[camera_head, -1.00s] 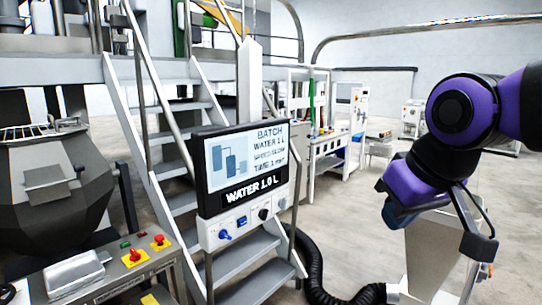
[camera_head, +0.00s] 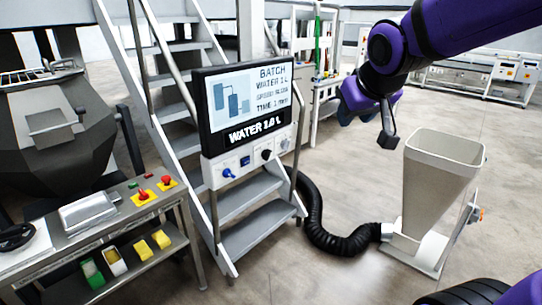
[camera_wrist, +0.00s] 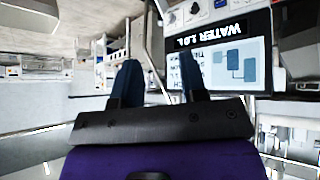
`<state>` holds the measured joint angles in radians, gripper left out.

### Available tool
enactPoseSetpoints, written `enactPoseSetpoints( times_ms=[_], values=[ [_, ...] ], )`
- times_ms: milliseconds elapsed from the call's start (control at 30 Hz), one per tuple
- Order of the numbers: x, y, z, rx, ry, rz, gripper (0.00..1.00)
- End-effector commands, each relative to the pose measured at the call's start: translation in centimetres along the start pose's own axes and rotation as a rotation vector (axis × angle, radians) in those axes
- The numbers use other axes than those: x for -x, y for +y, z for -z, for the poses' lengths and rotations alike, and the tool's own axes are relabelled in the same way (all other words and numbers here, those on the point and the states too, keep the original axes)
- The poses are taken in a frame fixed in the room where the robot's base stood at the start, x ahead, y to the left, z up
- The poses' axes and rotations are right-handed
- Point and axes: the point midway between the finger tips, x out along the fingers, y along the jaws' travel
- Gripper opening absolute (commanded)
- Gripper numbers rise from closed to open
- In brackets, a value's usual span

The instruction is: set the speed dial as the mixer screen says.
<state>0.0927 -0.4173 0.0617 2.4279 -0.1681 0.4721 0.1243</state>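The mixer screen (camera_head: 250,98) stands in front of the metal stairs. It reads BATCH, WATER 1 L, a blurred speed line that looks like SLOW, and TIME 1 min, with WATER 1.0 L below. The panel under it (camera_head: 236,168) carries a blue knob (camera_head: 228,173), a small blue-marked part (camera_head: 245,160), a black knob (camera_head: 267,154) and a pale knob at the right; I cannot read their labels. My gripper (camera_head: 357,103) is right of the screen, apart from it. In the wrist view its blue fingers (camera_wrist: 160,78) are open and empty, with the screen (camera_wrist: 228,65) upside down beyond.
A beige hopper (camera_head: 440,185) with a black hose (camera_head: 330,235) stands at the right. A bench with red buttons (camera_head: 143,194), a metal box (camera_head: 87,212) and yellow blocks is at the lower left. A grey mixing bowl (camera_head: 55,140) is behind it. Floor between stairs and hopper is mostly open.

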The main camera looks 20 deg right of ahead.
Motion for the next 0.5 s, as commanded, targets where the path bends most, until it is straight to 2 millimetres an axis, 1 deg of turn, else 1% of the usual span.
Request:
enactPoseSetpoints(
  times_ms=[33, 167, 200, 267, 400, 467, 500],
  values=[
    [-1.6, 0.1, 1.2, 0.001, 0.016, -0.004, 0.39],
    [-5.4, 0.2, 4.2, 0.011, 0.079, -0.002, 0.39],
    [-6.6, 0.2, 5.0, 0.015, 0.098, 0.003, 0.39],
    [-8.5, 0.2, 6.2, 0.018, 0.128, 0.012, 0.39],
    [-12.9, -0.1, 8.6, 0.024, 0.194, 0.049, 0.39],
    [-14.8, -0.2, 9.4, 0.023, 0.222, 0.07, 0.39],
    [-16.1, -0.3, 9.9, 0.024, 0.241, 0.086, 0.39]
  ],
)
